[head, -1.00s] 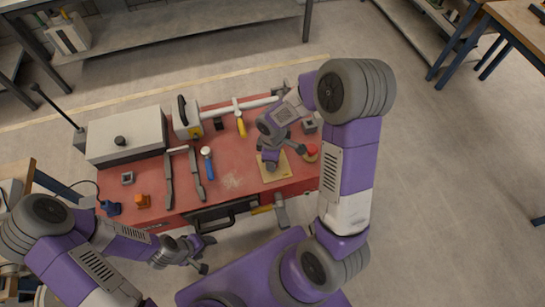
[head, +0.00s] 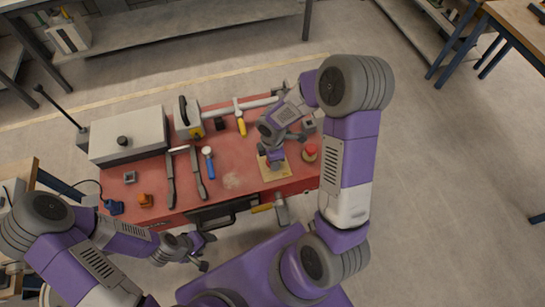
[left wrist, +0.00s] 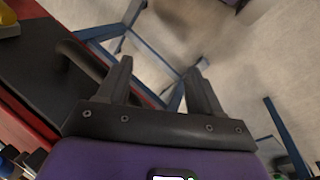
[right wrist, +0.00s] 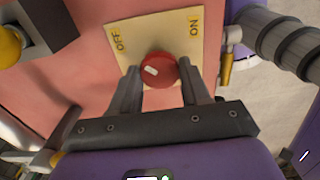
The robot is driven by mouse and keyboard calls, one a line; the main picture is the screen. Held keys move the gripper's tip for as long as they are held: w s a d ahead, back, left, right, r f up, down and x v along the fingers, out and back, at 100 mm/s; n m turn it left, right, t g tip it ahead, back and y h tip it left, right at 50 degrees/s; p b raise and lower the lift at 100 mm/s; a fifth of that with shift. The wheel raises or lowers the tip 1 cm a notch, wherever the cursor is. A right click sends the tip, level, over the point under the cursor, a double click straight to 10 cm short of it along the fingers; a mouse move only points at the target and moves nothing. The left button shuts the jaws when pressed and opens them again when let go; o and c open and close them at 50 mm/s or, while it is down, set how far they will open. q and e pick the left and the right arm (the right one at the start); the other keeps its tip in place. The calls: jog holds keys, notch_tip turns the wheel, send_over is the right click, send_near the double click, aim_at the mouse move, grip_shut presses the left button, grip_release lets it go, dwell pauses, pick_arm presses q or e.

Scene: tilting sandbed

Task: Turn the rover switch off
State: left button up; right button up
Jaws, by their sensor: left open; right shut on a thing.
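The rover switch appears as a round red knob (right wrist: 158,70) with a white mark, on a pale yellow plate (right wrist: 180,40) lettered OFF and ON. The mark sits on the knob's left side in the right wrist view, on the side of the OFF lettering. My right gripper (right wrist: 160,82) is shut on the knob, one finger on each side. In the head view my right gripper (head: 273,160) covers the knob and the plate (head: 265,175) shows around it. My left gripper (head: 206,250) is open and empty, off the bench's front edge.
The red bench top (head: 235,160) holds a grey box (head: 127,137), files (head: 198,175), a blue-handled tool (head: 209,163) and a yellow-handled hammer (head: 240,120). A red button (head: 309,151) stands right of the plate. A hammer (head: 281,212) hangs at the front edge.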

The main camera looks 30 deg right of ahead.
jog(key=o, duration=1.1)
jog(key=shift+c, duration=0.2)
notch_tip(320, 180, up, 8)
jog(key=shift+f+p, duration=0.2)
jog(key=shift+p, duration=0.65)
